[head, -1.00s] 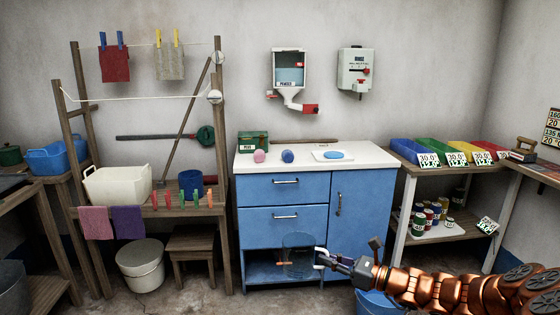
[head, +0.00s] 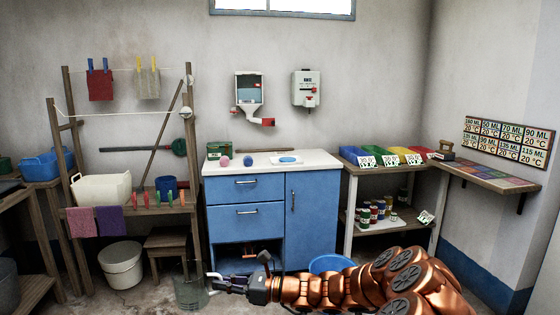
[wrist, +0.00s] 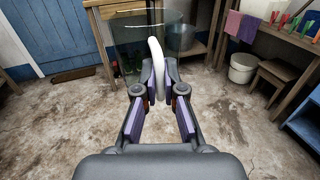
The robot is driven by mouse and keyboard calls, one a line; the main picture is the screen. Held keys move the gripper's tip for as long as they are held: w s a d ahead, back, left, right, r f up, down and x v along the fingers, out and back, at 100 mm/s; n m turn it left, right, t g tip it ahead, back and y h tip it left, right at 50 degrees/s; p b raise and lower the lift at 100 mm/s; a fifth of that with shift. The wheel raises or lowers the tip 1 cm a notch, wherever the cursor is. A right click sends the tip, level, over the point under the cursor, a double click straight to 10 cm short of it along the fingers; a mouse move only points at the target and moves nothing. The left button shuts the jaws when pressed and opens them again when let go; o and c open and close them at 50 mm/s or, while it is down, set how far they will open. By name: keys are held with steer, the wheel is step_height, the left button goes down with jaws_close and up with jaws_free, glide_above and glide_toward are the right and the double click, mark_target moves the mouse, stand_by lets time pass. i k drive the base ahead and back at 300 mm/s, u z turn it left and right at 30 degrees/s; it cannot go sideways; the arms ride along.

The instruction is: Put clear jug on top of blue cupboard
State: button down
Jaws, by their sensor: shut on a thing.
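The clear jug (head: 190,294) is in front of the blue cupboard, low and to its left in the head view, above the floor. My gripper (head: 214,283) is shut on the jug's white handle. In the wrist view the fingers (wrist: 156,88) close on the handle (wrist: 156,66), with the see-through jug body (wrist: 138,42) beyond it. The blue cupboard (head: 312,222) has two drawers, a door and an open compartment at lower left. Its white top (head: 313,166) carries several items and has bare patches.
On the cupboard top are a green box (head: 219,150), a pink ball (head: 224,161), a blue ball (head: 248,160) and a dish with a blue piece (head: 287,160). A blue tub (head: 331,263) stands before the cupboard. A stool (head: 167,240) and white bucket (head: 121,264) stand left.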

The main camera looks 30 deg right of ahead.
mark_target(317, 161)
steer(key=z, duration=0.7)
steer(key=i, duration=0.6)
steer(key=z, duration=1.15)
steer(key=i, duration=1.05)
steer(key=u, duration=0.55)
steer(key=i, duration=0.9)
steer(key=u, duration=0.85)
